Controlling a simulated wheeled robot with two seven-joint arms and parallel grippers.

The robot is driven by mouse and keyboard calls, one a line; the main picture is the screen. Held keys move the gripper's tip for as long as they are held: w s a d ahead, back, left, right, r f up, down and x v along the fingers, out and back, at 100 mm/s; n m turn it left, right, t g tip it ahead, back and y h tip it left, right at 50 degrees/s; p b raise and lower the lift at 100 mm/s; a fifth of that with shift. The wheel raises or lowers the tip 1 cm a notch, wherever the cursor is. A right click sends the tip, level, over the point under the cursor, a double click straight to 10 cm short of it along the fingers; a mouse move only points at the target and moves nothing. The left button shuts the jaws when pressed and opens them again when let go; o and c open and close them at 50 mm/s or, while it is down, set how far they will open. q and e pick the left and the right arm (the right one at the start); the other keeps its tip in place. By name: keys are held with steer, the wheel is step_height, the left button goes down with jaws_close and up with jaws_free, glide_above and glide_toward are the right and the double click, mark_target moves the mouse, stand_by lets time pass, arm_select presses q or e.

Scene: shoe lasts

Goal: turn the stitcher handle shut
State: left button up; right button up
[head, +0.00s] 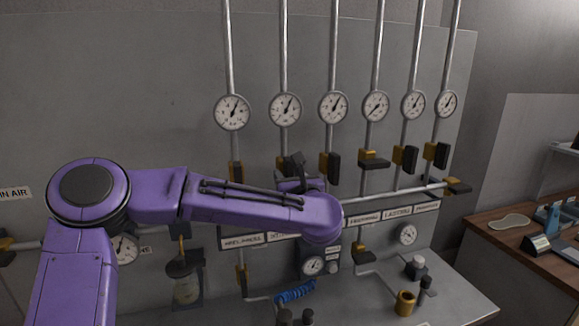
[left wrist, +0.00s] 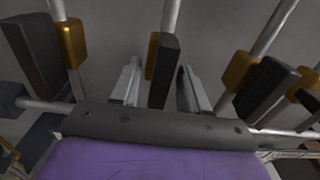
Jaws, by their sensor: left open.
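Several lever valves with brass bodies and dark handles sit on the vertical pipes of a grey panel. My left gripper (head: 294,166) is at the second pipe from the left, where it and my arm hide most of that valve. In the left wrist view its two fingers (left wrist: 161,86) are open, with a dark upright handle (left wrist: 163,70) between them and gaps on both sides. The name labels below are partly covered and too small to read surely, so I cannot confirm which handle is the stitcher's. My right gripper is not in view.
Neighbouring handles stand close on both sides, one at left (left wrist: 35,52) and one at right (left wrist: 266,86). The fourth pipe's handle (head: 375,163) lies crosswise. Round gauges (head: 333,107) sit above. A wooden bench (head: 515,245) stands at right.

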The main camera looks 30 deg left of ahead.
arm_select(q)
steer(key=shift+w, duration=0.1)
steer(key=shift+s+d+r, duration=0.15)
steer(key=shift+s, duration=0.1)
jaws_close()
